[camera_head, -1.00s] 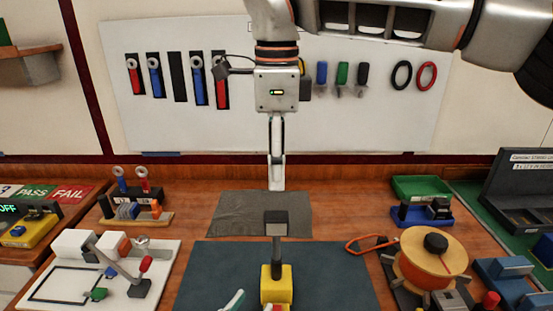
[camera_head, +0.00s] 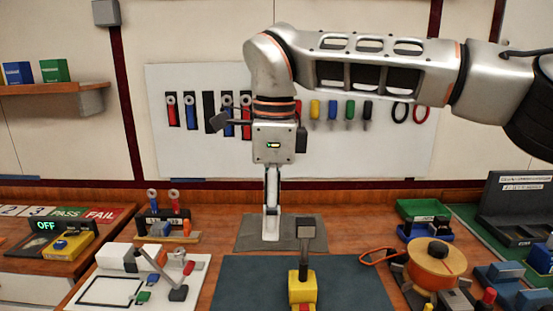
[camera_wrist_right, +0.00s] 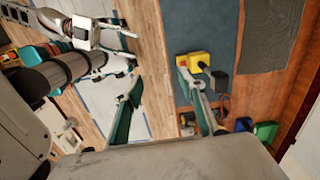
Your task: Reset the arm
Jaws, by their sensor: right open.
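My right arm comes in from the right in the head view and bends down at the wrist. My right gripper (camera_head: 271,238) points down in front of the grey mat (camera_head: 245,243), with its fingers nearly in line from this side. In the right wrist view, its two teal-edged fingers (camera_wrist_right: 160,75) stand well apart with nothing held between them. A yellow block with an upright dark lever (camera_head: 303,290) stands on the dark mat, in front of the gripper and apart from it. My left gripper (camera_wrist_right: 112,35) shows only at the upper left of the wrist view; its jaw state is unclear.
A tool board (camera_head: 350,160) stands behind. A white board with a lever (camera_head: 120,290) and a small rack (camera_head: 165,228) lie left. An orange spool (camera_head: 437,268), a green bin (camera_head: 422,207) and a dark case (camera_head: 510,205) crowd the right. The dark mat (camera_head: 350,285) has bare room.

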